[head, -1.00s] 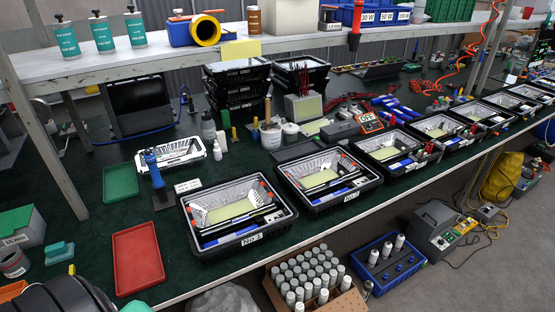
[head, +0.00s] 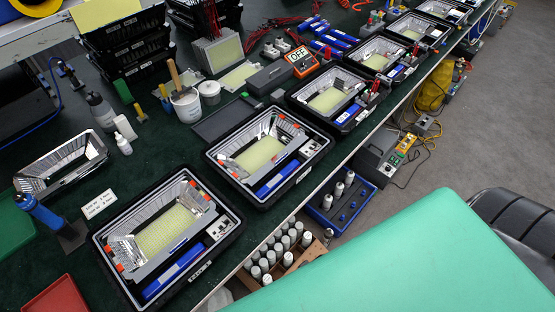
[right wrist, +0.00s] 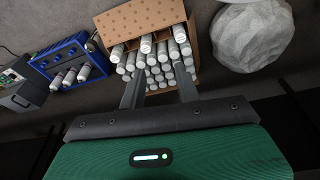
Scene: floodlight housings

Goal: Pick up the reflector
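A loose silver reflector (head: 68,152), a shiny rectangular frame with sloped walls, lies on the dark green bench top at the left of the head view. It is apart from the housings, and no gripper touches it. The nearest black floodlight housing (head: 107,240) stands to its lower right and has its own shiny reflector walls around a yellow panel. My right gripper (right wrist: 159,90) shows in the right wrist view with its two fingers apart and nothing between them. It is over the floor area, with a box of cylinders beyond. My left gripper is not in view.
A blue-handled tool (head: 38,212) stands just below the reflector. A white bottle (head: 123,144), a grey bottle (head: 101,112) and a white label card (head: 98,204) are close by. Below the bench, a cardboard box (right wrist: 140,22) holds many cylinders beside a blue crate (right wrist: 58,54).

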